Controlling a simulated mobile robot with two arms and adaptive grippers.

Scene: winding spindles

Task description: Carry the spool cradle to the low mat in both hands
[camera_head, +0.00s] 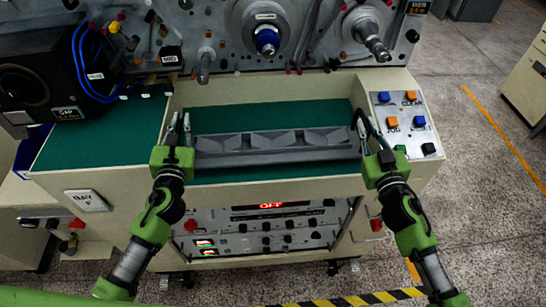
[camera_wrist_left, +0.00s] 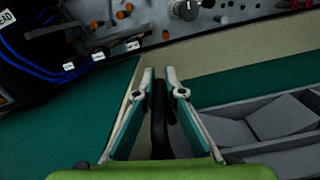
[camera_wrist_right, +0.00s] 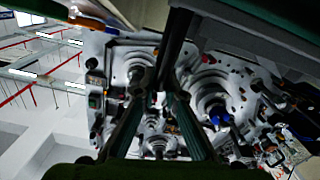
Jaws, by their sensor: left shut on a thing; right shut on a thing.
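The spool cradle (camera_head: 275,151) is a long grey tray with angled dividers, over the green surface in the machine's recess. It looks roughly level; I cannot tell whether it touches that surface. My left gripper (camera_head: 180,126) is at its left end. In the left wrist view, that gripper (camera_wrist_left: 160,78) is shut on a dark upright handle, with the grey cradle (camera_wrist_left: 233,130) to the right. My right gripper (camera_head: 362,130) is shut on the dark handle at the right end. In the right wrist view the grip is dark and hard to read. I cannot identify a separate low mat.
The machine's front panel with spindles (camera_head: 267,42) rises behind the cradle. A button panel (camera_head: 402,112) is at right, and a black box with blue cables (camera_head: 40,80) at left. Speckled floor (camera_head: 480,220) is open to the right.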

